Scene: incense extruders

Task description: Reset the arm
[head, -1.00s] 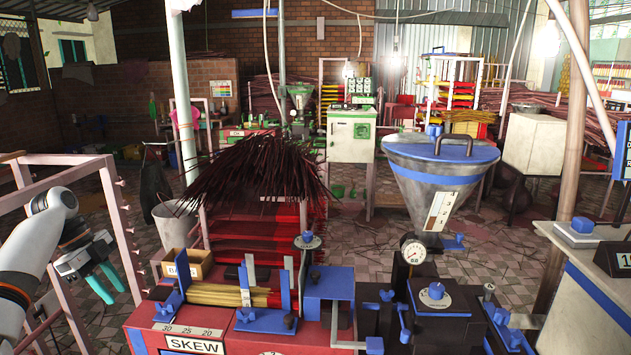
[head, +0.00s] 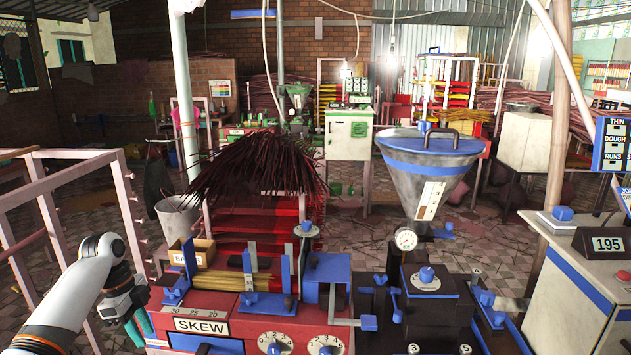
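My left gripper (head: 140,325) is at the lower left of the head view, at the end of my white arm. Its green fingers point down and to the right. They look parted, with nothing seen between them. The gripper appears just left of the red machine with the SKEW label (head: 201,326); whether it touches the machine I cannot tell. My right gripper is out of view.
A pink rack (head: 48,208) stands at the left near my arm. The red machine carries yellow sticks (head: 222,281) and blue clamps. A steel hopper (head: 426,183) stands behind the dark machine block. A counter with a 195 display (head: 607,244) is at right.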

